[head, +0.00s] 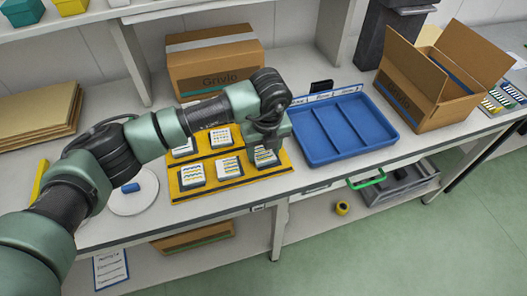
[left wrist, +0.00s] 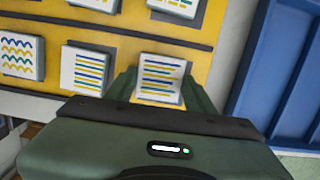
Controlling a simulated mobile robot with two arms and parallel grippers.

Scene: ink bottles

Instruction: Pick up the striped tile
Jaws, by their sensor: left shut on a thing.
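A white tile with straight blue and yellow stripes (left wrist: 160,78) sits between the two green fingers of my left gripper (left wrist: 158,92) in the left wrist view. The gripper is shut on it. In the head view my left gripper (head: 268,146) points down over this tile (head: 265,158) at the right end of the yellow board (head: 240,183). I cannot tell whether the tile is clear of the board. Another tile with straight stripes (left wrist: 86,70) lies to its left, and a wavy-lined tile (left wrist: 18,55) lies farther left. My right gripper is not in view.
A blue compartment tray (head: 345,152) stands just right of the board. A closed cardboard box (head: 215,65) is behind, and an open one (head: 425,85) is at the right. A white round plate (head: 133,202) with a blue item lies to the left.

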